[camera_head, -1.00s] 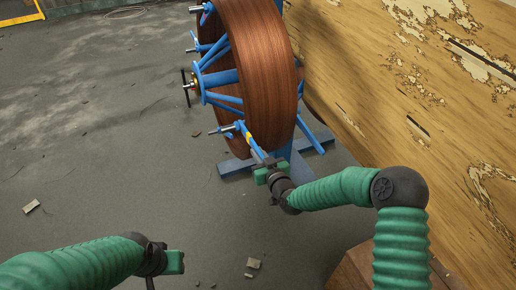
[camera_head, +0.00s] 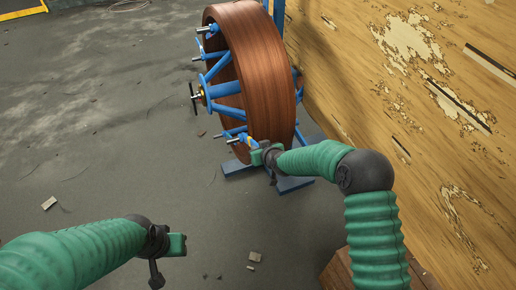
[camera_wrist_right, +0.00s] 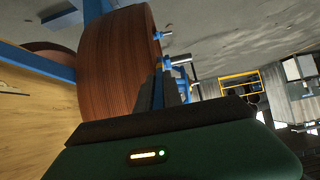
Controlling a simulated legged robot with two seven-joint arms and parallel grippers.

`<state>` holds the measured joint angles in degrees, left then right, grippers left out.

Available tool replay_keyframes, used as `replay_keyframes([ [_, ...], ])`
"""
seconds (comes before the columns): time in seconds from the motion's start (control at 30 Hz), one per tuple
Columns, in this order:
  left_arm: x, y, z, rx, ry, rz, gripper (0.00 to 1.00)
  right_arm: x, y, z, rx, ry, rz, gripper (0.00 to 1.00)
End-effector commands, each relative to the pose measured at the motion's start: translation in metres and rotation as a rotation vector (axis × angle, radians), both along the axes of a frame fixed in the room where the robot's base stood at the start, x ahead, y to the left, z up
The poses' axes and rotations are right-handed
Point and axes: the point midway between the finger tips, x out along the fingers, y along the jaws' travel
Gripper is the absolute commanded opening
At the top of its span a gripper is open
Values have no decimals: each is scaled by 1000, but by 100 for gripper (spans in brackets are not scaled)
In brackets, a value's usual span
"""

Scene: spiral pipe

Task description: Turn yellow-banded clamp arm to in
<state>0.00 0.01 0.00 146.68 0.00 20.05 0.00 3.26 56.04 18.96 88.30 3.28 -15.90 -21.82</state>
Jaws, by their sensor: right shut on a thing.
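The yellow-banded clamp arm (camera_head: 246,139) is at the lower front of the blue reel frame, beside the rim of a large brown coil (camera_head: 265,75). Only a short part of it shows, with its yellow band just beyond my right gripper. My right gripper (camera_head: 257,154) is shut on the end of this arm.
Several other blue clamp arms and spokes surround the hub (camera_head: 200,96). The reel stands on blue feet (camera_head: 293,184). A peeling wooden wall (camera_head: 400,90) rises close on the right. The grey floor (camera_head: 100,130) at left is mostly clear, with small debris.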

Motion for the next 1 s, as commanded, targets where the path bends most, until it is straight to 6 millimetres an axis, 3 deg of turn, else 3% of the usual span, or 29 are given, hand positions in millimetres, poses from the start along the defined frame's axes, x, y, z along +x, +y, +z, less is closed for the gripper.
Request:
replay_keyframes([
  [0.2, 0, 0, 0, 0, 0, 0, 36, 3, 0, 4, 1, -12, -2, 0],
  [0.23, 0, 0, 0, 0, 0, 0, 36, 3, 0, 4, 2, -13, -2, 12],
  [0.4, 0, 0, 0, 0, 0, 0, 36, 2, 0, 3, 1, -9, -1, 33],
  [0.77, 0, 0, 2, 0, 0, 0, 36, -4, -2, 6, 1, -6, -2, 33],
  [1.0, 0, 0, 13, 0, 0, 0, 36, -47, -16, 41, -1, -7, -1, 33],
])
